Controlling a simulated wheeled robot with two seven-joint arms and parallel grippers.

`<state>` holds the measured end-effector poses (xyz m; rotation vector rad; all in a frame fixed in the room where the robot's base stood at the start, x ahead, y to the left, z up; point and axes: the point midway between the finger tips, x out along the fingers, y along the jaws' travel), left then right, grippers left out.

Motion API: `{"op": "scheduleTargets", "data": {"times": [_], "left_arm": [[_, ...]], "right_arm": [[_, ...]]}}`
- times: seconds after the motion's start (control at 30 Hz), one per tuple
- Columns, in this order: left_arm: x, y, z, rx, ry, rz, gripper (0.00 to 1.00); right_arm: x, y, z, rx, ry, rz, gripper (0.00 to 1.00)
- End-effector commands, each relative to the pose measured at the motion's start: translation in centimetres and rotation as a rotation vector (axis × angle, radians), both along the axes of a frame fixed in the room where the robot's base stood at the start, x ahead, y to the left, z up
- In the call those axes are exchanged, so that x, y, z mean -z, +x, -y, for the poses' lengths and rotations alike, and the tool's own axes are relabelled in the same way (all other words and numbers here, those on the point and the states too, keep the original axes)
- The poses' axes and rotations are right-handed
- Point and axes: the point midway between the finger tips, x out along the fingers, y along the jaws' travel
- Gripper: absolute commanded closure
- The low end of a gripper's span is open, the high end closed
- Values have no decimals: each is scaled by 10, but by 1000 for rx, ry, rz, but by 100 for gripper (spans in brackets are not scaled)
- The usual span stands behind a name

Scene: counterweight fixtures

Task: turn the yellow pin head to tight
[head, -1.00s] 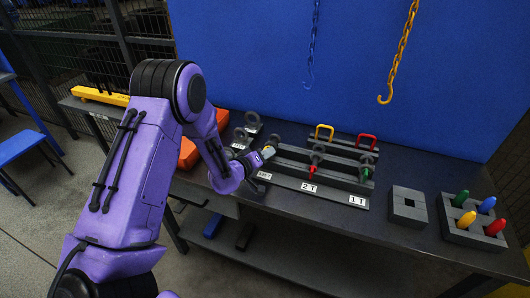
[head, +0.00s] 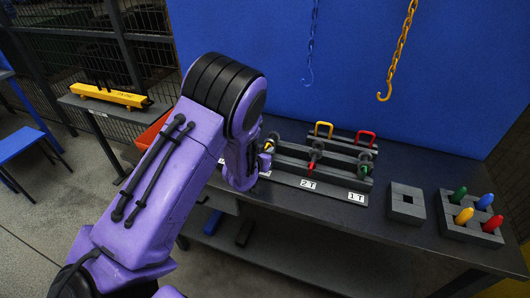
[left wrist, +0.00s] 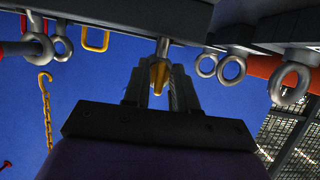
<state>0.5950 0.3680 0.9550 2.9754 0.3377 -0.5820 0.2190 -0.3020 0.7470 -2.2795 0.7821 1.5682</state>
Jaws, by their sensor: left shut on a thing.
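The yellow pin head (head: 268,147) sits at the left end of the dark fixture rack (head: 282,179) on the workbench. In the left wrist view the yellow pin head (left wrist: 159,74) is between the fingers of my left gripper (left wrist: 160,88), below a grey shank. My left gripper (head: 264,150) is shut on it; in the head view my purple arm hides most of the fingers. Whether the pin is tight cannot be seen. The right gripper is not in view.
A red pin (head: 311,168) and a green pin (head: 363,169) stand right of the yellow one, near labels 2T and 1T. A block with a square hole (head: 396,211) and a block with several coloured pegs (head: 452,231) are farther right. Chains hang behind.

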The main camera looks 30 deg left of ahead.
Motion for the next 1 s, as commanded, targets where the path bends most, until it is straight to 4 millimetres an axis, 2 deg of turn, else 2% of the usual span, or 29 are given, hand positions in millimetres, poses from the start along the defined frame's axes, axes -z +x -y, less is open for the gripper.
{"op": "scheduleTargets", "data": {"times": [0.67,0.7,1.0], "left_arm": [[1,0,0,0,56,-16,100],[1,0,0,0,56,-16,65],[0,-1,1,0,56,-14,65]], "right_arm": [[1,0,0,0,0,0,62],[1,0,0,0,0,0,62],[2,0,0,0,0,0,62]]}}
